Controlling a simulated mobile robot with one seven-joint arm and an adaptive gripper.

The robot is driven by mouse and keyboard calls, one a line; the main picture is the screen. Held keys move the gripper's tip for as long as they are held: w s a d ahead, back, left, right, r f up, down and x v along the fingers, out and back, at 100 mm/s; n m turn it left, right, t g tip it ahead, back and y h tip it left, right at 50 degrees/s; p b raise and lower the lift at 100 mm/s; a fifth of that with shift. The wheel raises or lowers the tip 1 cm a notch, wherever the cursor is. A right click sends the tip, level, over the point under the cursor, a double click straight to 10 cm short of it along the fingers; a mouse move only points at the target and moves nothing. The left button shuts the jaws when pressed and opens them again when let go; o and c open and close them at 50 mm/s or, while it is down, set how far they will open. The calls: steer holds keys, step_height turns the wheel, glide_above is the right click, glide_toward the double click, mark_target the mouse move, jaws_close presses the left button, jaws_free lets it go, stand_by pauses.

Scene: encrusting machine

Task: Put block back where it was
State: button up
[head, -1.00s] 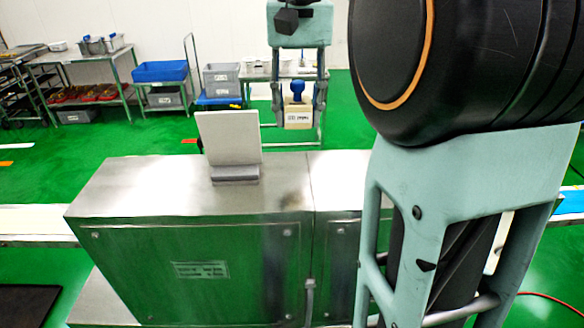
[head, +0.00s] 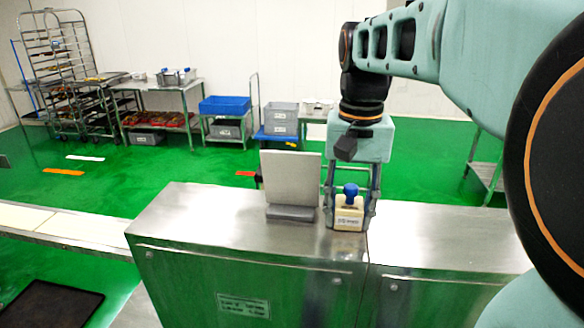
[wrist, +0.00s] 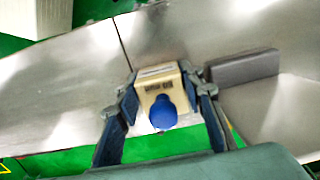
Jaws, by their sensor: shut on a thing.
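The block (head: 348,217) is cream-coloured with a dark printed label and a blue knob on top. In the head view it is upright at the top of the steel machine cabinet (head: 215,215), just right of the grey panel on its stand. My gripper (head: 349,212) points down with one finger on each side of the block, shut on it. In the wrist view the block (wrist: 158,85) sits between both fingertips (wrist: 160,92), its blue knob towards the camera. I cannot tell whether its underside touches the steel top.
The grey panel (head: 291,180) on its dark stand (head: 291,213) is close left of the block; the stand also shows in the wrist view (wrist: 243,67). The steel top to the right (head: 450,235) is clear. Tables, bins and a rack (head: 62,70) stand far behind.

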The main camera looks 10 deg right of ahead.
steer(key=shift+f, duration=0.1)
steer(key=o, duration=1.3)
